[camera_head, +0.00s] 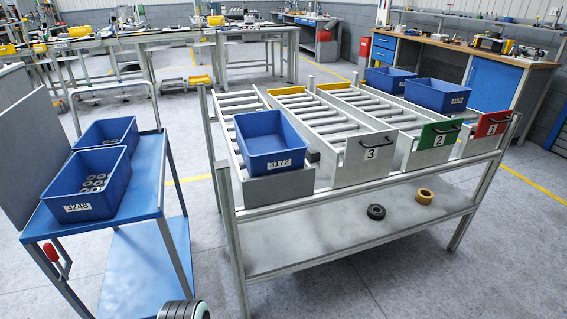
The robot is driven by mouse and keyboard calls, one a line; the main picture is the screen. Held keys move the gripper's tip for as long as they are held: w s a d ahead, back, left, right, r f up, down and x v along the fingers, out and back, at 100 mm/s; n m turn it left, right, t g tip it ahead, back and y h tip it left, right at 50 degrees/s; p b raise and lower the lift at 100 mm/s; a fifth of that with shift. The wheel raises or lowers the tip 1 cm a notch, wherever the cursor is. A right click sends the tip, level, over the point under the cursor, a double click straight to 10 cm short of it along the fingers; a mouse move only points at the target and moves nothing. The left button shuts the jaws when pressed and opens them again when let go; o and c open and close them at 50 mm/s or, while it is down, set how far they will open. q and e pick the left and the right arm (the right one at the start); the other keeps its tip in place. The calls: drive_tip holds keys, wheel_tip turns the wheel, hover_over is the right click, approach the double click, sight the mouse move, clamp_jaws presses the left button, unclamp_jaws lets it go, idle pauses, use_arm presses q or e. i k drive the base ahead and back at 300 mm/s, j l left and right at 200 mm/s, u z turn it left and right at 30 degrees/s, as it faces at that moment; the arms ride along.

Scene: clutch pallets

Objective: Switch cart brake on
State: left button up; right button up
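The blue cart (150,178) stands at the left, with a grey metal frame, a blue top shelf and a blue lower shelf. A red-handled lever (50,252), which looks like the cart's brake, sits on the cart's near left leg. Its red grip points up above a metal bracket. I cannot tell from its pose whether the brake is on or off.
Two blue bins stand on the cart, the near one (92,208) holding metal rings. A roller rack (237,242) with numbered gates and blue bins stands to the right. Two rings lie on its lower shelf. Grey floor is open in front of the cart and rack.

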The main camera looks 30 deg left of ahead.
sight(48, 249)
drive_tip(key=u, duration=2.5)
drive_tip(key=i+j+z, duration=0.1)
drive_tip(key=z, duration=0.35)
drive_tip(key=i+j+z, duration=0.15)
drive_tip(key=z, duration=0.3)
drive_tip(key=j+z, duration=0.25)
drive_tip(key=z, duration=0.2)
drive_tip(key=i+j+z, duration=0.1)
drive_tip(key=j+z, duration=0.15)
drive_tip(key=j, duration=0.25)
drive_tip(key=i+j+z, duration=0.1)
drive_tip(key=j+z, duration=0.15)
drive_tip(key=j, duration=0.3)
drive_tip(key=j+z, duration=0.3)
drive_tip(key=j, duration=1.45)
drive_tip(key=k+j, duration=0.1)
drive_tip(key=j, duration=0.6)
drive_tip(key=j+z, duration=0.1)
drive_tip(key=j, duration=0.65)
drive_tip(key=k, duration=0.05)
